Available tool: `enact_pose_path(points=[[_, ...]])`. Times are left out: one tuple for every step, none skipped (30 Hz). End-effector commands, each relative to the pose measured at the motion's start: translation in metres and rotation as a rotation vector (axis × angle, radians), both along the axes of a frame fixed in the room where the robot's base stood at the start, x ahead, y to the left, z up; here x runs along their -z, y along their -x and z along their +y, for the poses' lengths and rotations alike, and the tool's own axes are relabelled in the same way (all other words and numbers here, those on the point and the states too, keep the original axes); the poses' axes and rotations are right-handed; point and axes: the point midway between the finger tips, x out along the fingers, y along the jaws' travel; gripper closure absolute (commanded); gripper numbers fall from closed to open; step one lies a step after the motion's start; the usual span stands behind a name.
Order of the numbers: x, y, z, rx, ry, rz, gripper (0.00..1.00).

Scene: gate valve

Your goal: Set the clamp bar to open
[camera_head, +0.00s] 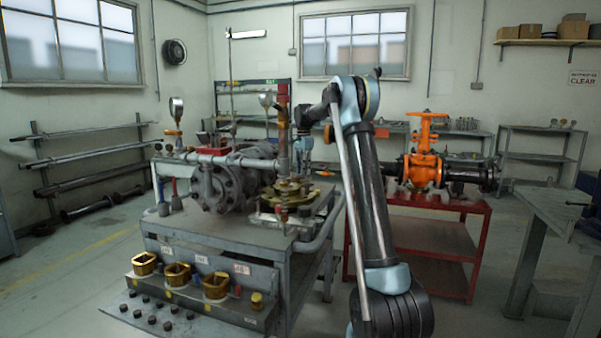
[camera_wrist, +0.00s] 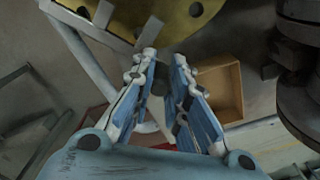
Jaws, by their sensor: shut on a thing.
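My gripper (camera_wrist: 164,58) shows in the wrist view with its two blue-and-white fingers close together. A narrow dark piece (camera_wrist: 164,76) sits between them, and the fingers are shut on it. I take it for the clamp bar, but most of it is hidden and its setting cannot be read. In the head view my gripper (camera_head: 303,148) is small and partly hidden, beside the upright rust-red post above the grey bench. A round brass-coloured flange (camera_head: 291,190) lies below it. A yellow disc with holes (camera_wrist: 175,14) shows at the top of the wrist view.
A grey valve body (camera_head: 222,187) and pipes crowd the bench left of my gripper. An orange valve (camera_head: 421,168) stands on a red table to the right. In the wrist view, an open brown box (camera_wrist: 230,90) and dark flanges (camera_wrist: 303,85) lie right of the fingers.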

Motion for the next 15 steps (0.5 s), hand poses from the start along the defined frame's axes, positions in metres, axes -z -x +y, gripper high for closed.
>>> enact_pose_path(points=[[-0.0006, -0.0027, -0.0015, 0.0, 0.001, -0.006, 1.0], [-0.0006, -0.0027, -0.0017, 0.0, 0.001, -0.006, 1.0], [-0.0006, -0.0028, -0.002, 0.0, 0.0, -0.007, 1.0], [-0.0005, -0.0027, -0.0022, 0.0, 0.0, -0.007, 1.0], [-0.0005, -0.0028, -0.0022, 0.0, 0.0, -0.007, 1.0], [-0.0005, -0.0028, -0.0023, 0.0, 0.0, -0.007, 1.0], [-0.0005, -0.003, -0.0024, 0.0, 0.0, -0.007, 1.0], [-0.0005, -0.003, -0.0024, 0.0, 0.0, -0.007, 1.0], [-0.0005, -0.0031, -0.0023, 0.0, 0.0, -0.007, 1.0], [-0.0005, -0.003, -0.0024, 0.0, 0.0, -0.007, 1.0], [-0.0005, -0.0031, -0.0023, 0.0, 0.0, -0.007, 1.0], [-0.0005, -0.0031, -0.0024, 0.0, 0.001, -0.008, 1.0], [-0.0005, -0.0032, -0.0023, 0.0, 0.001, -0.008, 1.0], [-0.0005, -0.0032, -0.0023, -0.001, 0.001, -0.008, 0.81], [-0.0005, -0.0031, -0.0023, -0.001, 0.001, -0.006, 0.75]])
